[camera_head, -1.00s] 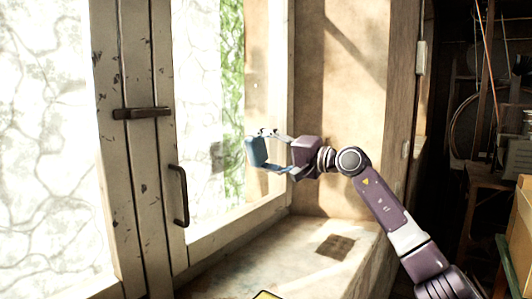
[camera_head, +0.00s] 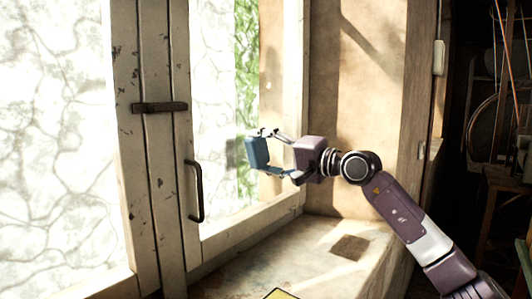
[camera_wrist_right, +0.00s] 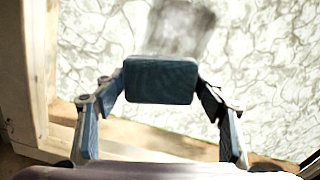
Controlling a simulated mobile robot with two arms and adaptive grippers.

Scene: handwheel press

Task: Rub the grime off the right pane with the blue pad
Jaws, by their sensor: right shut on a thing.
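The blue pad (camera_head: 258,154) is a flat block held in my right gripper (camera_head: 268,152), in front of the right pane (camera_head: 212,85). In the right wrist view, the pad (camera_wrist_right: 161,80) sits between the two fingertips, which are shut on its sides. A blurred grey patch of grime (camera_wrist_right: 181,25) shows on the pane just beyond the pad's upper edge. In the head view, the pad stands at the pane's right part; whether it touches the glass I cannot tell. My left gripper is not in view.
The wooden frame with a dark latch (camera_head: 160,107) and a dark handle (camera_head: 194,191) stands left of the right pane. A stone sill (camera_head: 300,255) runs below. The plaster wall (camera_head: 360,110) is close on the right. Dark shelving (camera_head: 490,170) stands further right.

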